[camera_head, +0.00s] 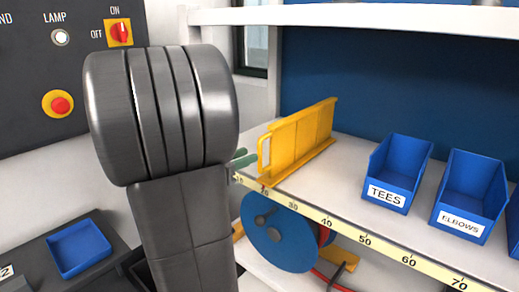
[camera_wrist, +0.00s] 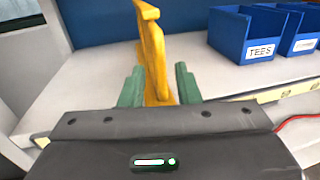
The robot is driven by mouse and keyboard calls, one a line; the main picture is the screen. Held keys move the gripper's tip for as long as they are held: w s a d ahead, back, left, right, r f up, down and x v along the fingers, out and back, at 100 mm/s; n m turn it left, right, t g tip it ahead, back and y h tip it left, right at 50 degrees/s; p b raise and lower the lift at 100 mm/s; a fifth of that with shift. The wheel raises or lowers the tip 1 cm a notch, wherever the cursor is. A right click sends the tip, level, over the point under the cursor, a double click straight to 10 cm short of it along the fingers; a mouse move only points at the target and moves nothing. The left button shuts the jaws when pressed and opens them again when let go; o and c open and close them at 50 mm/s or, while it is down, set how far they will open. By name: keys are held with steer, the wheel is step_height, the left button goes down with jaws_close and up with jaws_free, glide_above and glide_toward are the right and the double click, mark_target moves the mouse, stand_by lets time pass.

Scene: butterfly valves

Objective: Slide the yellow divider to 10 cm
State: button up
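The yellow divider (camera_head: 303,138) stands upright on the white shelf (camera_head: 345,190), with a loop handle on its near end. Its front foot is by the 20 mark of the scale strip (camera_head: 345,229); the 10 mark is to its left. My gripper (camera_head: 243,157) shows as green fingertips just left of the handle, partly hidden behind my arm. In the wrist view my gripper (camera_wrist: 160,88) has its two green fingers spread, with the yellow divider (camera_wrist: 156,60) showing between them. I see no clear grip on the handle.
A blue TEES bin (camera_head: 397,172) and a blue ELBOWS bin (camera_head: 470,195) stand on the shelf to the right. Bare shelf lies between the divider and the TEES bin. A blue reel (camera_head: 280,240) hangs below. A control panel (camera_head: 40,70) is on the left wall.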

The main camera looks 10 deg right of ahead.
mark_target(259, 170)
steer(key=shift+p+x, duration=0.4)
steer(key=shift+x, duration=2.35)
jaws_close()
steer(key=shift+w, duration=0.1)
